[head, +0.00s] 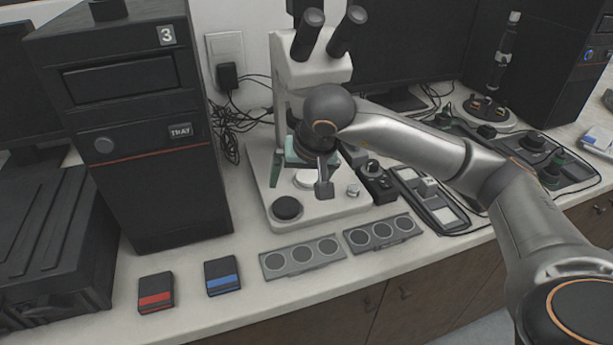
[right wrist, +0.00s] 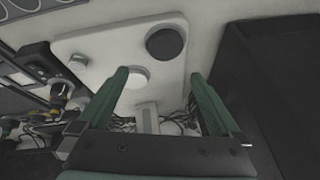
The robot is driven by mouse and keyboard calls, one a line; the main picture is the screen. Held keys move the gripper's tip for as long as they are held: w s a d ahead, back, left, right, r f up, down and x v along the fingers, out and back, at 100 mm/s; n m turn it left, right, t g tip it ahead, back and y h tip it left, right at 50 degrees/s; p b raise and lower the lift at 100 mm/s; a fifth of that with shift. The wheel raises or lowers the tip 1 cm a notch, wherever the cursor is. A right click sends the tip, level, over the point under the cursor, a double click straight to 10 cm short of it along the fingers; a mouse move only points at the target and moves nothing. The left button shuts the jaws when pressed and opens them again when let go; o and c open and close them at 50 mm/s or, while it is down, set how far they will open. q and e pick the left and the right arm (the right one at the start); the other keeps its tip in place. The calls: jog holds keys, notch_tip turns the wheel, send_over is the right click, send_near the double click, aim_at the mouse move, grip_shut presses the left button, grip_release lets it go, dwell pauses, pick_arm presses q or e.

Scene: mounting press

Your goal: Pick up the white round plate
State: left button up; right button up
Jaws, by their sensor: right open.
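The white round plate (head: 307,179) lies flat on the pale base of the microscope, below its eyepieces. In the right wrist view the white plate (right wrist: 137,77) shows between the green fingers, closer to the left one, which partly overlaps its edge. My right gripper (head: 303,170) is at the microscope, over the base, with its fingers pointing down. Whether a finger touches the plate I cannot tell. My left gripper is not in view.
The microscope's eyepieces (head: 327,35) stand just behind my right wrist. A black disc (head: 287,208) and a small knob (head: 353,190) flank the plate. A dark tower marked 3 (head: 135,120) stands left. Two grey slabs with round wells (head: 303,257) lie in front.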

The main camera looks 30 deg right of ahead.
jog(key=h, duration=0.2)
send_near(309, 176)
jog(key=shift+d+f+t, duration=0.2)
jog(key=shift+f+t, duration=0.2)
jog(key=shift+f, duration=0.8)
jog(key=shift+w+x, duration=0.2)
jog(key=shift+x, duration=2.75)
jog(key=shift+r, duration=0.15)
jog(key=shift+c, duration=0.4)
jog(key=c, duration=1.2)
